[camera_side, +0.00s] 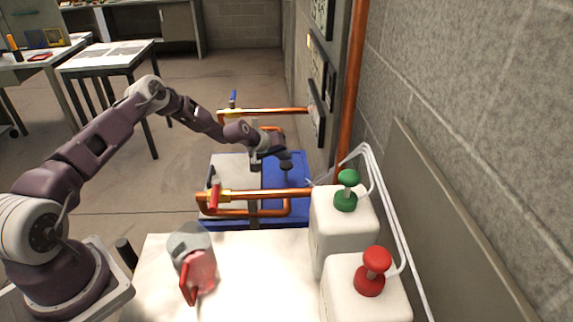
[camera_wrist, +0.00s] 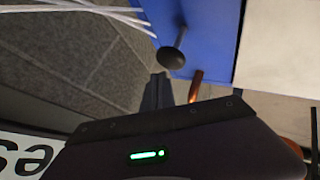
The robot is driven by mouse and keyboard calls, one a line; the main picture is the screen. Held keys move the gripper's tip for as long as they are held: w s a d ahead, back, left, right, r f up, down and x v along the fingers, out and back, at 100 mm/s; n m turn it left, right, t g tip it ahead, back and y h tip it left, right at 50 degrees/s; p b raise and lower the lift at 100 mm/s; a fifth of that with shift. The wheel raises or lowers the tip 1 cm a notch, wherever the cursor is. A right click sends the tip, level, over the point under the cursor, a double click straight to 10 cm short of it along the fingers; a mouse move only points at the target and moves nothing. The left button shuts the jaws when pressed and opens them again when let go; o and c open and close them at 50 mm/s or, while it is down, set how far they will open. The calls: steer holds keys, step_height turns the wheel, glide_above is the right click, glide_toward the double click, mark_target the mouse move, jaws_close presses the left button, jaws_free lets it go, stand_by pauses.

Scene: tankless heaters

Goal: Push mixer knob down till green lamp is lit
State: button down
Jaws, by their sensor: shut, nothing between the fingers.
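A dark round knob on a thin stem, which looks like the mixer knob (camera_side: 286,164), stands out from the blue heater panel (camera_side: 298,180). It also shows in the wrist view (camera_wrist: 171,58), just beyond my fingertips and slightly to their right. My gripper (camera_wrist: 158,77) is shut and empty. In the side view it is over the blue unit, close to the knob; I cannot tell whether they touch. No lit green lamp can be made out on the heater. The green light in the wrist view (camera_wrist: 148,155) is on my own gripper body.
Copper pipes (camera_side: 265,192) with red and blue valve handles run in front of and behind the blue unit. White boxes with a green top (camera_side: 346,190) and a red top (camera_side: 372,270) stand at right.

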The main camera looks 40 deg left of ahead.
mark_target(282, 168)
steer(key=shift+f, duration=0.1)
steer(key=shift+f, duration=0.3)
steer(key=shift+f, duration=2.65)
stand_by(1.8)
steer(key=shift+r, duration=3.05)
steer(key=shift+r, duration=2.5)
